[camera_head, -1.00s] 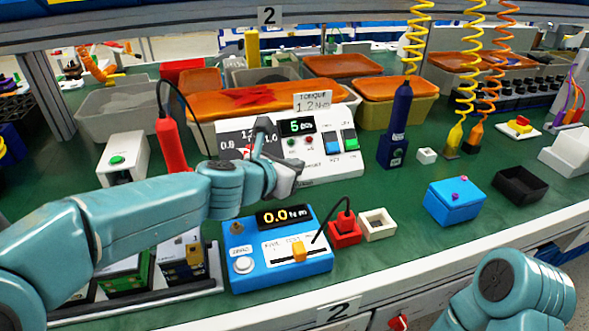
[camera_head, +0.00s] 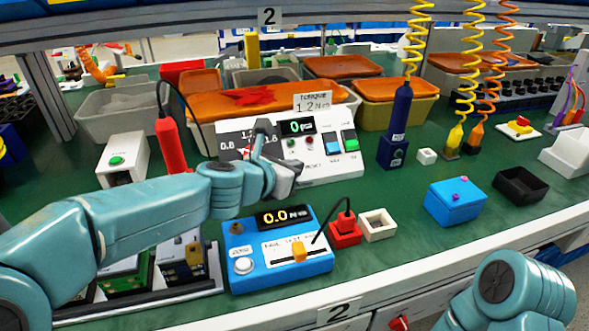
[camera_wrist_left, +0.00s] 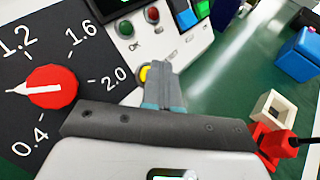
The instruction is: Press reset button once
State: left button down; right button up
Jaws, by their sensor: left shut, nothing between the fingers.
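A white tester panel (camera_head: 335,169) with a black dial face stands mid-bench. Its display (camera_head: 296,127) reads 0. The word RESET appears on the panel, partly behind my left gripper (camera_head: 264,128). In the left wrist view, a yellow button (camera_wrist_left: 144,74) on the panel sits right beside the tip of my left gripper (camera_wrist_left: 160,69). I take it to be the reset button; in the head view it is hidden. The left gripper is shut and empty. I cannot tell whether it touches the button. My right gripper is out of view.
A red dial knob (camera_wrist_left: 52,88) with a white pointer is left of the fingers. A blue tester (camera_head: 277,260) reading 0.0 stands in front of the panel. A red screwdriver (camera_head: 172,147) stands at left. A blue box (camera_head: 454,204) and black tray (camera_head: 520,186) are at right.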

dwell(0.5)
pick_arm(q)
jog(key=shift+s+d+r+p, duration=0.15)
jog(key=shift+s+r+p, duration=0.2)
jog(key=shift+s+r, duration=0.2)
jog(key=s+r+p, duration=0.1)
jog(key=s+d+r+p, duration=0.1)
jog(key=s+r, duration=0.1)
jog(key=shift+s+r, duration=0.15)
jog(key=shift+r, duration=0.05)
dwell(0.4)
dwell(0.5)
